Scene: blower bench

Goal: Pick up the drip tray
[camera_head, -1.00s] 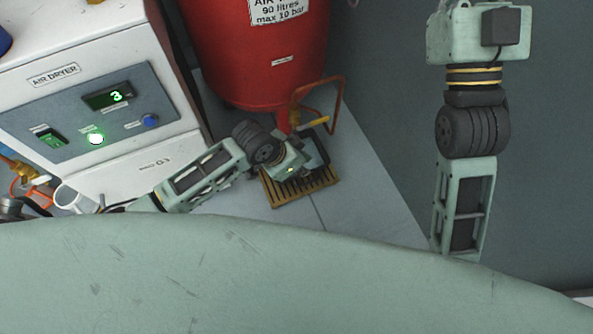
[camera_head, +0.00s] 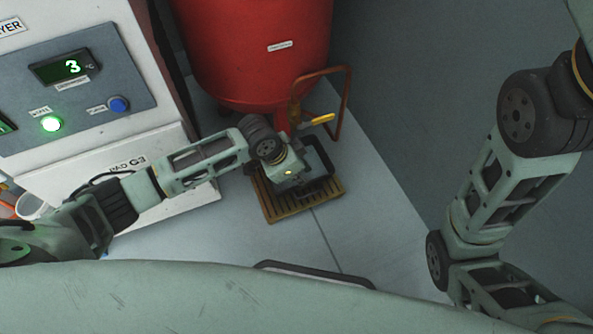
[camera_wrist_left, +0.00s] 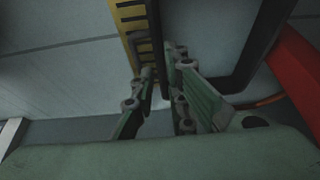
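The drip tray (camera_head: 324,184), a shallow tray with a black rim, rests on a brown slatted grate (camera_head: 275,206) on the floor below the red tank. My left gripper (camera_head: 298,178) is over its near left side and hides part of it. In the left wrist view, the black rim of the tray (camera_wrist_left: 262,45) runs down between the two fingers of the left gripper (camera_wrist_left: 160,75). The fingers stand apart on either side of the rim; a gap shows, and firm contact cannot be made out. My right arm is at the right; its gripper is out of view.
The red tank (camera_head: 250,50) stands above the tray, with a copper pipe (camera_head: 346,105) and a yellow-handled valve (camera_head: 318,120) close by. The white air dryer (camera_head: 165,150) is at the left. The grey floor (camera_head: 375,220) right of the tray is clear.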

